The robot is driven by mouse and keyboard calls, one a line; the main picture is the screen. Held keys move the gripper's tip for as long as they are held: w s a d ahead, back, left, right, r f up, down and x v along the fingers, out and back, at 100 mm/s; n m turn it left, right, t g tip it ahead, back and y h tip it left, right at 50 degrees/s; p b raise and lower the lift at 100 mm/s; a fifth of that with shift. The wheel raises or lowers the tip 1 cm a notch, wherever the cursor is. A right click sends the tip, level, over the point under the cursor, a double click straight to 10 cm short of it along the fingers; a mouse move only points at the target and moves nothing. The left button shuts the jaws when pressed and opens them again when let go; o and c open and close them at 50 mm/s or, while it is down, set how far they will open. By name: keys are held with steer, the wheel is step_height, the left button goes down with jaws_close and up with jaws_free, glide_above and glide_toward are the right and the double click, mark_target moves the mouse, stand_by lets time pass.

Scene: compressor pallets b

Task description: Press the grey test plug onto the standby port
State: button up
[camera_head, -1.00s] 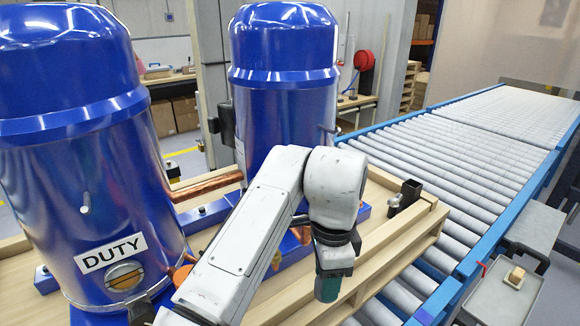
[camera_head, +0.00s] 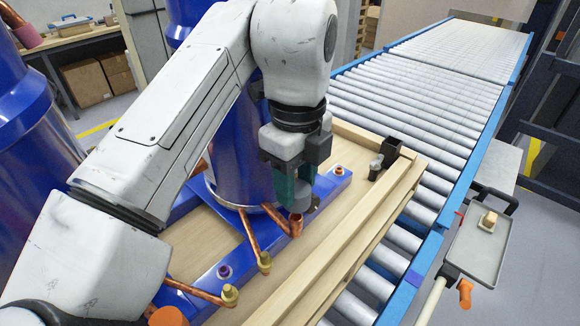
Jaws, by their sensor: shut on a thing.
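My gripper (camera_head: 291,182) points down over the near side of the pallet, its dark green fingers shut on a grey piece, which appears to be the grey test plug (camera_head: 300,198). The fingers hide much of the plug. Just below it an open copper stub (camera_head: 296,226) stands upright at the end of a copper pipe, by the foot of the further blue compressor (camera_head: 238,150). This stub may be the standby port; no label on it is readable. I cannot tell whether the plug touches the stub or hangs above it.
Copper pipes with brass fittings (camera_head: 264,263) run low across the wooden pallet (camera_head: 352,240). The nearer blue compressor (camera_head: 35,150) stands at left. A black bracket (camera_head: 388,152) sits on the pallet's far corner. A roller conveyor (camera_head: 440,90) and a grey tray (camera_head: 490,240) lie at right.

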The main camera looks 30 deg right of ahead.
mark_target(296, 184)
steer(key=shift+w+d+r, duration=0.2)
steer(key=shift+w+r, duration=0.15)
steer(key=shift+r, duration=0.1)
steer(key=shift+w+d+n+p, duration=0.1)
steer(key=shift+n+p, duration=0.3)
steer(key=shift+f+b, duration=1.3)
steer(key=shift+f, duration=1.15)
